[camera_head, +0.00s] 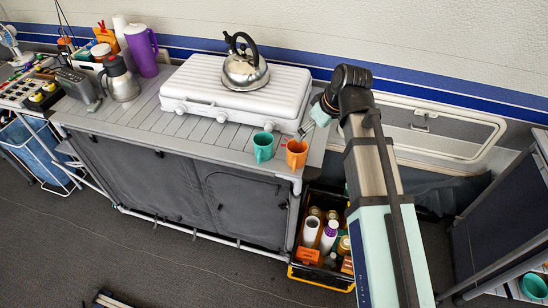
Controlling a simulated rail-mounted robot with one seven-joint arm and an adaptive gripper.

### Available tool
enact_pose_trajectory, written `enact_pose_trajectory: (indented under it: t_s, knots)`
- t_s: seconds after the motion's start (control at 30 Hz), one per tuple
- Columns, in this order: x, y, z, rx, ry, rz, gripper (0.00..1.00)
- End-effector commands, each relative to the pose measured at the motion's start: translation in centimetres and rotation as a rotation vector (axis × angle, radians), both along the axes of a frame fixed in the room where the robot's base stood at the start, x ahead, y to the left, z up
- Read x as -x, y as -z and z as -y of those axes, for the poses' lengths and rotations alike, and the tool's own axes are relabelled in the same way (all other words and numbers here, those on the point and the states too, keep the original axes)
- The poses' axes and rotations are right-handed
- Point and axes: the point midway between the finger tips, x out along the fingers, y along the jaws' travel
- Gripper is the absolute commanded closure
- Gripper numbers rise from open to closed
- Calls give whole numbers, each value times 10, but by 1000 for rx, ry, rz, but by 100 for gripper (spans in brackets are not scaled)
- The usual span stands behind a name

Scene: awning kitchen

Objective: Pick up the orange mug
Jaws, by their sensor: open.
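The orange mug (296,154) stands upright near the front right corner of the grey slatted counter (140,125). A teal mug (263,147) stands just to its left, with a small gap between them. My gripper (304,132) is open and empty, just above and behind the orange mug. It is small in the picture, and its fingers are partly hard to make out. I cannot tell whether it touches the mug.
A white stove (200,85) with a steel kettle (245,70) sits behind the mugs. A purple jug (141,50) and a steel flask (120,80) stand at the left. A crate (322,272) of bottles is below, right of the counter.

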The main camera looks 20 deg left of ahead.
Motion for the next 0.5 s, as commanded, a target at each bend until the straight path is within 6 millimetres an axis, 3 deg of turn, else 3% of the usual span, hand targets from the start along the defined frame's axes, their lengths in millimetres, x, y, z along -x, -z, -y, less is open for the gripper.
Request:
enact_pose_trajectory:
  t_s: [0.17, 0.5]
  knots:
    - [0, 10, -2, 8, -30, 6, 1]
    - [-8, 59, -21, 9, -27, 4, 1]
